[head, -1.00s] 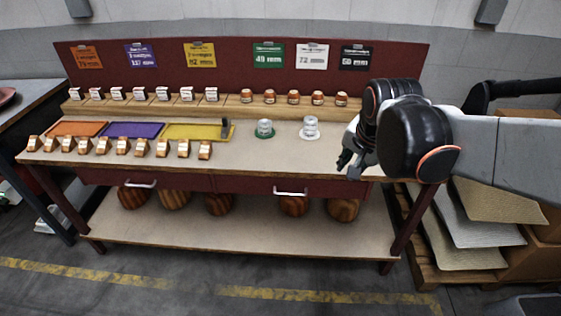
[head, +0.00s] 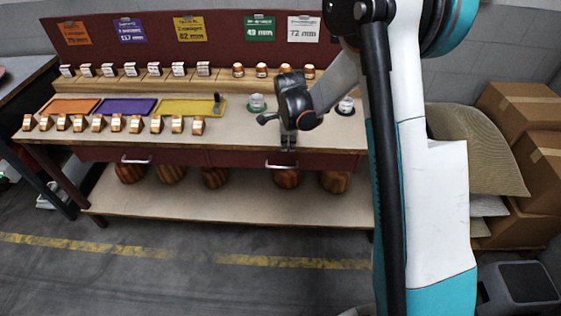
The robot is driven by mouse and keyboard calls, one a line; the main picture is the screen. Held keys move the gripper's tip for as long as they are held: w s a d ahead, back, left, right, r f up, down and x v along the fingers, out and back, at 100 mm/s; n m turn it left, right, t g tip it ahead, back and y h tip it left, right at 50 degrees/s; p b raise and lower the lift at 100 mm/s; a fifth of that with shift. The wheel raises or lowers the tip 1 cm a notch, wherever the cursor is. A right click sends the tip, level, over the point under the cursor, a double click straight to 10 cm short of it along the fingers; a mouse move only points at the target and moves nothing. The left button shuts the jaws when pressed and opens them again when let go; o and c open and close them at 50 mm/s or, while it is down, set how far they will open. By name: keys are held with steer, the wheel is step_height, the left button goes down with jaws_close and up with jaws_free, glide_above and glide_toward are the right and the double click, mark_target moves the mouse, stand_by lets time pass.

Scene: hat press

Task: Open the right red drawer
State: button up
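The right red drawer (head: 235,158) sits under the table top and its front looks flush with the table's red front. Its pale bar handle (head: 281,166) shows near the drawer's right part. My gripper (head: 288,146) points down at the table's front edge, just above and slightly right of the handle's middle. It looks apart from the handle, though the depth between them is hard to judge. The fingers are small and dark, so their opening is unclear. I see nothing held in them. The left red drawer (head: 105,155) with its own handle (head: 136,160) also looks shut.
Wooden forms (head: 287,178) lie on the lower shelf (head: 200,205). Cardboard boxes (head: 520,105) are stacked at right. The floor in front is clear.

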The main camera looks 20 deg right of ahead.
steer(key=f, duration=0.1)
steer(key=b, duration=0.5)
glide_toward(287, 163)
steer(key=f, duration=0.2)
steer(key=s+f, duration=0.1)
steer(key=f, duration=0.3)
steer(key=shift+s+a, duration=0.25)
steer(key=shift+s, duration=0.15)
steer(key=shift+r, duration=0.1)
jaws_close()
